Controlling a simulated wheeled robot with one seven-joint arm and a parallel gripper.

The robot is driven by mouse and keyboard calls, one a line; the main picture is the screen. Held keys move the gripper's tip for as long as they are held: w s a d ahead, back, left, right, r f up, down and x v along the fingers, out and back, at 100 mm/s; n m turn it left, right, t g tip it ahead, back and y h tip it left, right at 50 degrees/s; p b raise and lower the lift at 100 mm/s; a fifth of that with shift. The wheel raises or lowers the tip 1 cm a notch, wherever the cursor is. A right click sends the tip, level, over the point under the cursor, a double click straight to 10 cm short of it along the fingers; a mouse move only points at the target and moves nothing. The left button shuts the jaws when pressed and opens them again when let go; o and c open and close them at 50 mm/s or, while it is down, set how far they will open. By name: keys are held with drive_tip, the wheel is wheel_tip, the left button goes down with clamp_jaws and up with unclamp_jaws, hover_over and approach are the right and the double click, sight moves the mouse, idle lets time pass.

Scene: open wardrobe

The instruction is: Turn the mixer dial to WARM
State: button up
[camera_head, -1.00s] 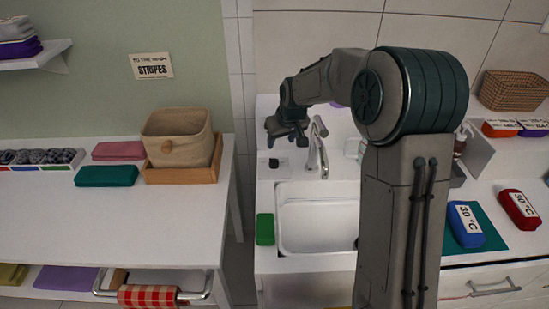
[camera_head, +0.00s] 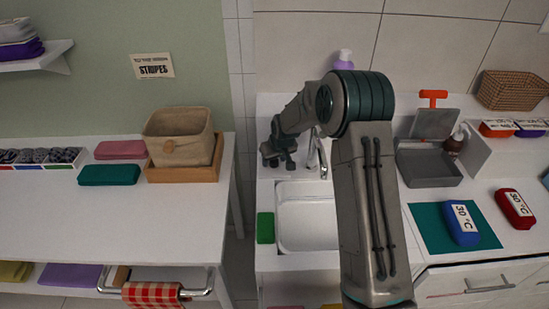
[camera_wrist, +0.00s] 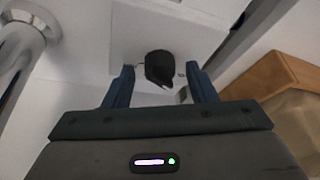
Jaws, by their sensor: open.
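The mixer dial (camera_wrist: 160,68) is a black knob with a pointed end, on a pale plate (camera_wrist: 135,48) in the wrist view. My gripper (camera_wrist: 160,72) is open, with one dark blue finger on each side of the dial in the picture. I see gaps between the dial and both fingers; I cannot tell how deep the fingers reach around it. In the head view my gripper (camera_head: 278,160) is low over the counter left of the tap (camera_head: 322,158) and hides the dial. No WARM mark is readable.
The tap (camera_wrist: 18,55) stands close at the left in the wrist view. The white sink (camera_head: 307,235) lies in front of the gripper, with a green block (camera_head: 265,228) on its left. A basket in a wooden tray (camera_head: 183,173) stands on the left table.

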drive_tip(key=c, duration=1)
drive_tip(key=shift+f, duration=0.1)
drive_tip(key=shift+m+b, duration=0.3)
drive_tip(key=shift+b, duration=0.25)
drive_tip(key=shift+a+f+m+t+h+b, duration=0.15)
drive_tip(key=shift+m+h+b, duration=0.1)
drive_tip(key=shift+m+b, duration=0.3)
drive_tip(key=shift+f+m+t+h+b, duration=0.15)
drive_tip(key=shift+m+h+b, duration=0.15)
drive_tip(key=shift+b, duration=0.4)
drive_tip(key=m+b, duration=0.1)
drive_tip(key=m+h+b, duration=0.1)
drive_tip(key=shift+a+r+m, duration=0.1)
drive_tip(key=shift+r+m, duration=0.1)
drive_tip(key=shift+m, duration=0.15)
drive_tip(key=m+h+b, duration=0.1)
drive_tip(key=m, duration=0.2)
drive_tip(key=shift+a+r+m+b, duration=0.1)
drive_tip(key=shift+m+b, duration=0.2)
drive_tip(key=shift+b, duration=0.1)
drive_tip(key=shift+m+g+h, duration=0.4)
drive_tip(key=shift+m+h, duration=0.25)
drive_tip(key=shift+m, duration=0.85)
drive_tip(key=shift+w+r+b, duration=0.1)
drive_tip(key=shift+b, duration=0.2)
